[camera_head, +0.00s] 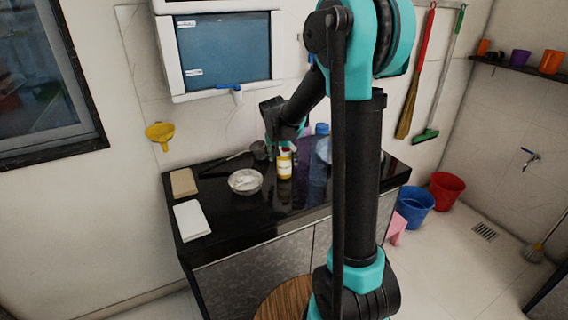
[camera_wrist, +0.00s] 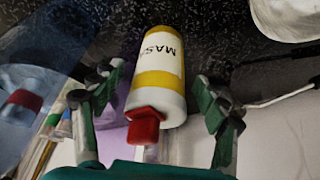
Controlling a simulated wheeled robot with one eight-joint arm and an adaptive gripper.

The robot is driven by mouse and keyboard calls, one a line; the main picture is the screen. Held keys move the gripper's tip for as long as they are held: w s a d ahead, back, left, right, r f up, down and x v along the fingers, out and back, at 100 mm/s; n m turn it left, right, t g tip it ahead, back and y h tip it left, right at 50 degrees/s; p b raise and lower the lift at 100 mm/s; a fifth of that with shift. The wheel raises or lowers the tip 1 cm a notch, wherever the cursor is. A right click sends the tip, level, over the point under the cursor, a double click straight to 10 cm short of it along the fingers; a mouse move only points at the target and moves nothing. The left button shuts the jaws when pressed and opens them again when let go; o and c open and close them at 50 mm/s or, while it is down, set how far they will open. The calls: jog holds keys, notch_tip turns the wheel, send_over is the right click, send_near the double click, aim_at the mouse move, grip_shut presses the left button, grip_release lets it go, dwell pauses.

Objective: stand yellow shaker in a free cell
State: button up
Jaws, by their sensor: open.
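The yellow shaker (camera_head: 285,168) stands on the black counter; it has a white label, and in the wrist view the shaker (camera_wrist: 160,72) shows a white top with a red cap. My gripper (camera_head: 284,142) is at its upper part. In the wrist view my gripper (camera_wrist: 159,90) is open, with one finger on each side of the shaker; I cannot tell whether either touches it. A purple thing (camera_head: 304,149) stands behind and to the right, mostly hidden; I cannot make out any cells in it.
A blue-capped bottle (camera_head: 319,158) stands close to the right of the shaker. A white bowl (camera_head: 245,181) is close to its left. A white board (camera_head: 192,220) and a tan block (camera_head: 183,182) lie at the counter's left end.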

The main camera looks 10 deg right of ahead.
jog(key=shift+x, duration=1.05)
jog(key=shift+c, duration=0.6)
jog(key=c, duration=1.3)
